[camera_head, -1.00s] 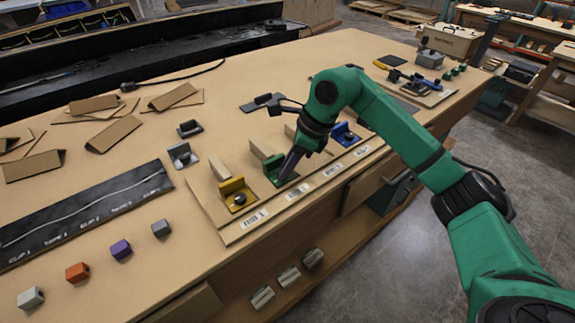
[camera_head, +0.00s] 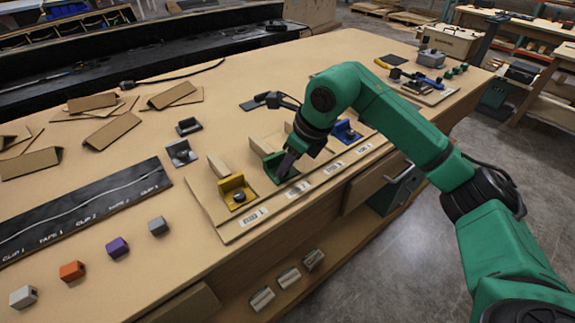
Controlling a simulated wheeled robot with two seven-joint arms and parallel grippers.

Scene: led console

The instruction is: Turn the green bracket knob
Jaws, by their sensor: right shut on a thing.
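The green bracket (camera_head: 272,165) stands on the wooden board, between a yellow bracket (camera_head: 234,191) and a blue bracket (camera_head: 345,132). My right gripper (camera_head: 287,167) points down at the green bracket and is shut on its knob, which the fingers hide. The yellow bracket's dark knob shows clear. My left gripper is not in view.
Small grey, orange, purple and dark grey blocks lie in a row at the lower left, beside a black labelled strip (camera_head: 85,208). Grey brackets (camera_head: 181,153) and folded cardboard pieces (camera_head: 113,131) lie behind. Tools sit at the table's far right end.

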